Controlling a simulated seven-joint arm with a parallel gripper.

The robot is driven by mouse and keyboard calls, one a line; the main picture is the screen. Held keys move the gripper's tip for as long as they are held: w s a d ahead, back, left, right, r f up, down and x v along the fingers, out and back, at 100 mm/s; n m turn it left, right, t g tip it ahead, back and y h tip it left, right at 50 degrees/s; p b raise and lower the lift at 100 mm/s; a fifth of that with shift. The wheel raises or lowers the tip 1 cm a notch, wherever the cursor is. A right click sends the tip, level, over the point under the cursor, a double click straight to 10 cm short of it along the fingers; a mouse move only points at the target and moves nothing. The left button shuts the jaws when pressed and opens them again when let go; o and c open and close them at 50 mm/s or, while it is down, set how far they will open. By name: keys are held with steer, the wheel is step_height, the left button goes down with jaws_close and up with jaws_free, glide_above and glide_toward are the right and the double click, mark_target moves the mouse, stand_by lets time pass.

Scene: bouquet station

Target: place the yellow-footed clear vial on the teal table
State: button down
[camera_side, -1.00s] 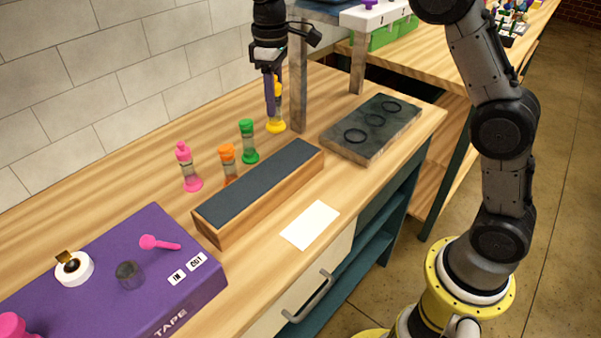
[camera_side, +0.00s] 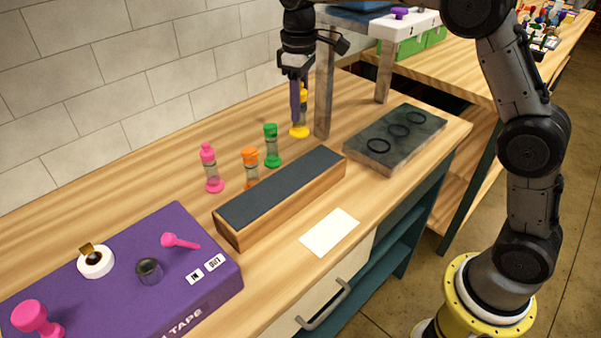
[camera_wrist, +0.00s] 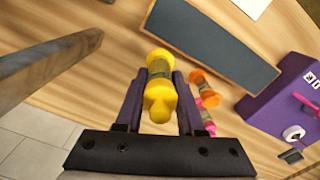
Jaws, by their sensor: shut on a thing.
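The yellow-footed clear vial (camera_side: 300,131) stands upright on the wood-topped bench, behind the long dark-topped block. Its foot appears to be at bench level. My gripper (camera_side: 297,112) points down with its purple fingers around the vial, shut on it. In the wrist view the vial (camera_wrist: 158,92) lies between the two fingers, yellow cap nearest the camera; my gripper (camera_wrist: 160,98) has one finger on each side. The bench has a teal frame and shelves (camera_side: 378,258) under its wooden top. No all-teal tabletop can be made out.
Green (camera_side: 272,146), orange (camera_side: 250,166) and pink (camera_side: 210,168) vials stand left of the held one. A grey metal post (camera_side: 324,85) rises close on its right. A dark slab with rings (camera_side: 395,138), the long block (camera_side: 280,188) and a purple box (camera_side: 120,270) occupy the bench.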

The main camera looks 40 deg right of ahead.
steer(key=s+a+r+n, duration=0.1)
steer(key=s+r+n, duration=0.3)
steer(key=s, duration=0.6)
steer(key=s+a+r+n, duration=0.2)
steer(key=s+r+n, duration=0.3)
steer(key=s+n, duration=0.4)
steer(key=shift+s+a, duration=0.2)
steer(key=shift+s, duration=0.15)
steer(key=shift+r, duration=0.1)
steer(key=shift+w+a+f, duration=0.5)
steer(key=shift+w+f, duration=1.6)
steer(key=shift+w, duration=0.2)
steer(key=shift+w+a+f, duration=0.45)
steer(key=shift+w+f, duration=1.65)
steer(key=shift+w, duration=0.2)
steer(key=shift+w+a+f, duration=0.5)
steer(key=shift+w+f, duration=1.6)
steer(key=shift+w, duration=0.2)
steer(key=shift+f, duration=0.2)
